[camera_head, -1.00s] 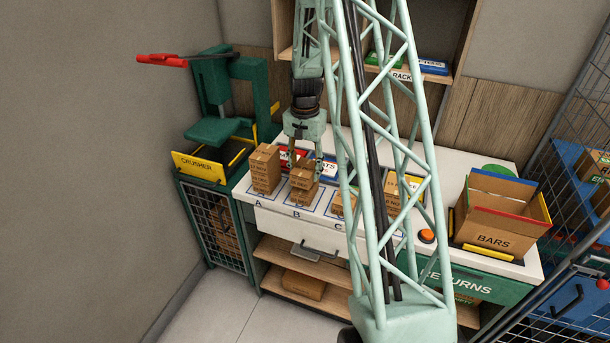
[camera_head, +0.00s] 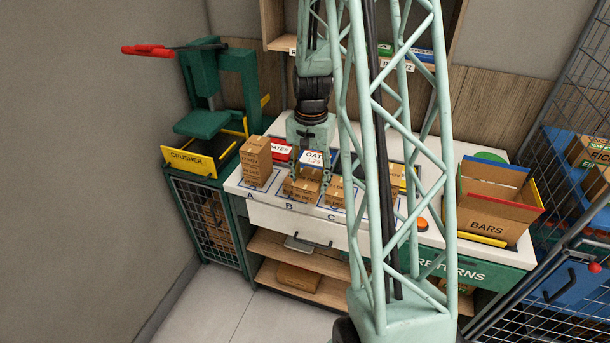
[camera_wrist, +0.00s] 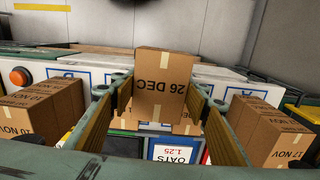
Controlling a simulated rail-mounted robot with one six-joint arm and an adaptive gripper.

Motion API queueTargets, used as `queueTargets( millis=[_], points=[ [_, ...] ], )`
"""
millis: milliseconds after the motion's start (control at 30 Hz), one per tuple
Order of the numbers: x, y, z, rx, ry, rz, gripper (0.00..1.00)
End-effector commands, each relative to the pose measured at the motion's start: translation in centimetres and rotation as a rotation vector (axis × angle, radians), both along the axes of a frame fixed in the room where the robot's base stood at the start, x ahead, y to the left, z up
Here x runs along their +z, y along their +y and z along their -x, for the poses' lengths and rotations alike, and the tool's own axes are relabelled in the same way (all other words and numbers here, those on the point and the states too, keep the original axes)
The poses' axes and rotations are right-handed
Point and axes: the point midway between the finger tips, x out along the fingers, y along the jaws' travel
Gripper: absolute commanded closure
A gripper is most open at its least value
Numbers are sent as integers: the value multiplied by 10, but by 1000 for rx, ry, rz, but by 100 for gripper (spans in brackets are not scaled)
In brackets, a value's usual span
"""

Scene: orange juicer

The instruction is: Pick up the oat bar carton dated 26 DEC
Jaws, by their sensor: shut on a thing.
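The oat bar carton dated 26 DEC (camera_wrist: 163,88) is a brown box with pale tape, its print upside down in the wrist view. My gripper (camera_wrist: 160,100) has a finger on each side of it and is shut on it. Other brown cartons (camera_wrist: 185,129) show just beyond and below it. In the head view my gripper (camera_head: 310,178) points down over the carton stack (camera_head: 298,188) at spot B. The held carton is partly hidden by the fingers there, and I cannot tell whether it is clear of the stack.
A carton stack (camera_head: 256,162) stands at A, left of the gripper, and more cartons (camera_head: 334,190) stand at C, close on the right. An OATS sign (camera_head: 312,158) stands behind B. The BARS box (camera_head: 490,205) is at the right, the crusher (camera_head: 203,155) at the left.

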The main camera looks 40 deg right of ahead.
Motion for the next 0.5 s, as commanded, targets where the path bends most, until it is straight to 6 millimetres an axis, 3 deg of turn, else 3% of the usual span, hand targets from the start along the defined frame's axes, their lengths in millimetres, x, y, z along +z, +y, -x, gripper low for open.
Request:
queueTargets(
  millis=[200,500],
  points=[
    [2,9,19,1,0,1,71],
    [3,12,26,1,0,0,71]
  ],
)
